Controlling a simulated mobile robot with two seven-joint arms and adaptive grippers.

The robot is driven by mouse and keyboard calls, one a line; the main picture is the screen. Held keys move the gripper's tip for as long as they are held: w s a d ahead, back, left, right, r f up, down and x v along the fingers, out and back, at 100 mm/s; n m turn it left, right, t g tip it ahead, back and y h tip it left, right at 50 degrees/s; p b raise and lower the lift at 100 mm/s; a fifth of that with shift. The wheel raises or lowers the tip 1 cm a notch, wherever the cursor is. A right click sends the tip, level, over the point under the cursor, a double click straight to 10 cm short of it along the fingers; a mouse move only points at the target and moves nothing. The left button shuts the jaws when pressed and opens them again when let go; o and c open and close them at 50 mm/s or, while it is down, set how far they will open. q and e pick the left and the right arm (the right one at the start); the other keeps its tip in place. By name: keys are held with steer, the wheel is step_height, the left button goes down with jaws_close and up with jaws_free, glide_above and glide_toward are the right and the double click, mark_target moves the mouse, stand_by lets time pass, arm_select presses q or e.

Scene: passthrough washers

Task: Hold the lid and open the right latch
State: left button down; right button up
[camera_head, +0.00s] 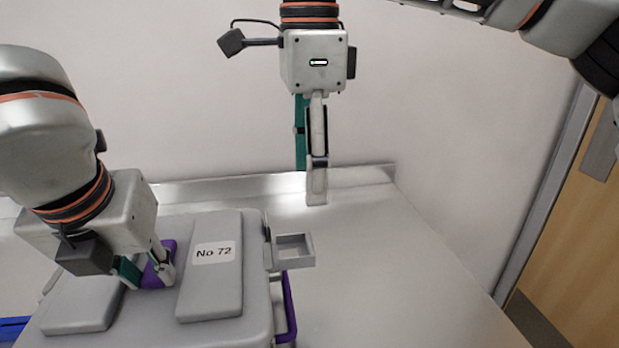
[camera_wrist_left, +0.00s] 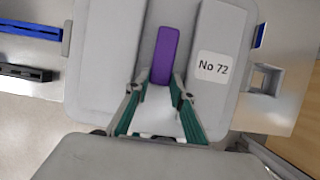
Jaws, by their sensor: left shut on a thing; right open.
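A grey box with a grey lid (camera_head: 252,290) stands on the metal table, and the lid carries a label "No 72" (camera_head: 213,252). My left gripper (camera_head: 155,278) is shut on the purple handle (camera_head: 160,255) in the middle of the lid. The handle also shows between the fingers in the left wrist view (camera_wrist_left: 165,48). The right latch (camera_head: 293,250), a grey square frame, sticks out from the box's right side; it also shows in the wrist view (camera_wrist_left: 265,80). My right gripper (camera_head: 313,180) is open and empty, pointing down behind the latch and apart from it.
A purple side handle (camera_head: 289,308) is on the box's right side. A blue part (camera_head: 14,328) shows at the lower left. The metal table (camera_head: 400,280) is clear to the right of the box. A wall rises behind it, and a wooden door (camera_head: 580,250) stands at the right.

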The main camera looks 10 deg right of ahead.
stand_by(0.4)
arm_select(q)
steer(key=c, duration=1.2)
jaws_free()
steer(key=shift+o, duration=0.4)
steer(key=shift+r, duration=0.15)
arm_select(e)
steer(key=shift+r, duration=0.1)
arm_select(q)
steer(key=shift+r+p, duration=1.7)
steer(key=shift+r, duration=1.7)
arm_select(e)
steer(key=shift+t, duration=0.3)
steer(key=r, duration=0.2)
steer(key=s+r, duration=0.1)
steer(key=r, duration=0.2)
steer(key=shift+s+r, duration=0.15)
steer(key=shift+r, duration=0.05)
